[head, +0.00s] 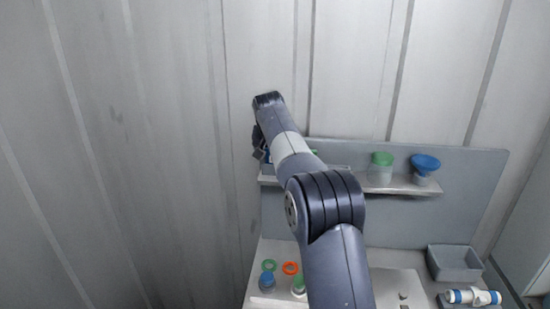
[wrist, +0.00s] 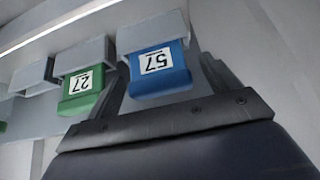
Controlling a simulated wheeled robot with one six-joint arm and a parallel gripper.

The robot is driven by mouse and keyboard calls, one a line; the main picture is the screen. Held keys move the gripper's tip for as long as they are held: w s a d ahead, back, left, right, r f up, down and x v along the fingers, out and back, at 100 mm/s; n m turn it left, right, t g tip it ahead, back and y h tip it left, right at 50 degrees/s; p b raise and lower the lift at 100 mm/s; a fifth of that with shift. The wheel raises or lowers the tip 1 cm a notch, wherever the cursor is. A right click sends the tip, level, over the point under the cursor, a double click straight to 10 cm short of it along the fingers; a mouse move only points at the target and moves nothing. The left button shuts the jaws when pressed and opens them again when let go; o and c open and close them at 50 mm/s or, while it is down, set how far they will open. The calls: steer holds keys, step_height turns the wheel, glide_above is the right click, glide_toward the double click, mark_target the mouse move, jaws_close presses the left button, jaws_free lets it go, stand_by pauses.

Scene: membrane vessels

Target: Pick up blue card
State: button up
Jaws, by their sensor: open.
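The blue card (wrist: 160,82) carries a white label with 57, upside down in the wrist view. It hangs from a grey holder (wrist: 150,30). My gripper (wrist: 164,62) is open, with one dark finger on each side of the card in that view. I cannot tell whether the fingers touch it. In the head view my gripper (head: 260,146) is at the left end of the shelf, partly behind my arm, and the blue card cannot be made out clearly.
A green card (wrist: 80,102) labelled 27 hangs in the neighbouring holder, close to my left finger. In the head view a shelf (head: 398,188) holds a green funnel (head: 382,159) and a blue funnel (head: 425,162). A grey bin (head: 455,265) stands lower right.

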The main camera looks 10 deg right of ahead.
steer(key=shift+c, duration=0.3)
steer(key=c, duration=1)
steer(key=shift+r, duration=0.2)
steer(key=shift+r, duration=0.45)
step_height(320, 180, up, 2)
steer(key=shift+r, duration=0.25)
steer(key=shift+s+a+f+b, duration=0.1)
steer(key=shift+s+a+b, duration=1.1)
steer(key=shift+s, duration=1.65)
steer(key=shift+s+a+r+b, duration=0.1)
steer(key=shift+s+a+b, duration=0.55)
steer(key=shift+s+b, duration=1.65)
steer(key=shift+s+a+f+b, duration=0.1)
steer(key=shift+s+a+b, duration=0.85)
steer(key=shift+s, duration=2.45)
